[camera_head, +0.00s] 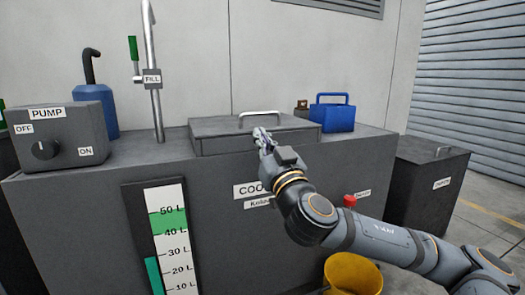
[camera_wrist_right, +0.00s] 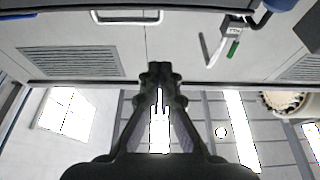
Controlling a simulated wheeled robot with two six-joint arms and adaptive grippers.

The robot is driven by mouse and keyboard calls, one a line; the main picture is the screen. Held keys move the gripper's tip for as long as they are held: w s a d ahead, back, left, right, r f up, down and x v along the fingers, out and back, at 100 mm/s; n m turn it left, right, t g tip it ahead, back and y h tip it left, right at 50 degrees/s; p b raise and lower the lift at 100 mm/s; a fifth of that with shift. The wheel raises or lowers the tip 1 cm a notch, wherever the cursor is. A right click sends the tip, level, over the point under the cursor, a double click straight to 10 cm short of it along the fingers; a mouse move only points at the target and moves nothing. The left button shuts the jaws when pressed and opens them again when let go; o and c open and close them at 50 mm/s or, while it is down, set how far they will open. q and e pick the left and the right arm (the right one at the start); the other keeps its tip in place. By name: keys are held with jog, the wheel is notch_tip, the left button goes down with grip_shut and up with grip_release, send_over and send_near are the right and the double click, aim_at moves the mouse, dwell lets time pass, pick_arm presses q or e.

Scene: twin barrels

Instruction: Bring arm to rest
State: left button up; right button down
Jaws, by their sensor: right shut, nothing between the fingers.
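My right arm (camera_head: 385,245) reaches in from the lower right of the head view. My right gripper (camera_head: 262,138) is at its end, in front of the closed grey lid (camera_head: 215,133) of the big grey tank (camera_head: 85,205). The gripper looks near the lid's front edge; whether it touches is not clear. In the wrist view the right gripper (camera_wrist_right: 158,72) has its fingertips together with nothing between them. The lid's metal handle (camera_head: 262,115) stands behind the gripper, apart from it. My left gripper is not in view.
A pump box (camera_head: 65,135) and a fill pipe (camera_head: 153,80) stand on the tank's left side. A blue box (camera_head: 333,116) stands at right. A yellow bucket (camera_head: 352,272) is on the floor below my arm. A dark bin (camera_head: 425,180) stands right of the tank.

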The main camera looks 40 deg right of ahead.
jog(key=shift+s+f, duration=0.15)
jog(key=shift+s, duration=0.05)
dwell(0.3)
